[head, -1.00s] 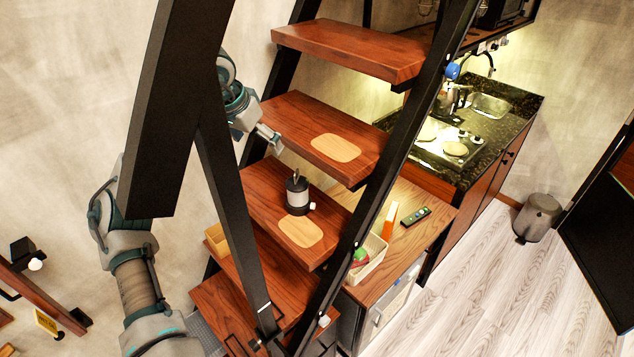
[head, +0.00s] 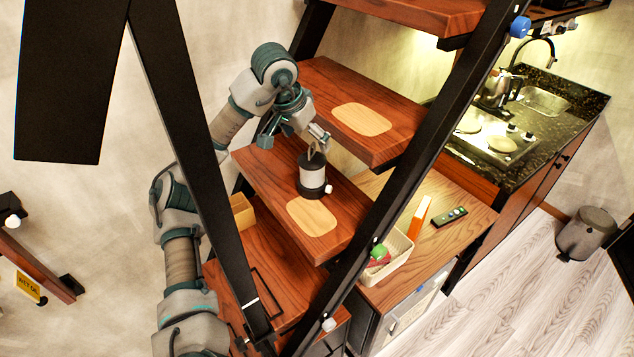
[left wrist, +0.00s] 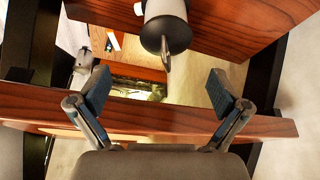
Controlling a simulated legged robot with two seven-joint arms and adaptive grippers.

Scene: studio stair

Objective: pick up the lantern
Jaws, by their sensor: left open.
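The lantern (head: 312,180), a small cylinder with black top and base, a pale middle and a ring handle on top, stands upright on a wooden stair tread (head: 270,176). In the left wrist view the lantern (left wrist: 166,32) is at the top middle, its handle pointing toward my fingers. My left gripper (head: 317,140) is just above the lantern's top in the head view. In the left wrist view my left gripper (left wrist: 161,92) has its fingers wide apart with nothing between them; the lantern lies beyond the fingertips. My right gripper is in no view.
A pale oval pad (head: 312,217) lies beside the lantern on the same tread. The tread above (head: 395,143) is close to my gripper. Black stair rails (head: 405,165) flank the steps. A white basket (head: 392,262) and a remote (head: 450,217) are on the cabinet at right.

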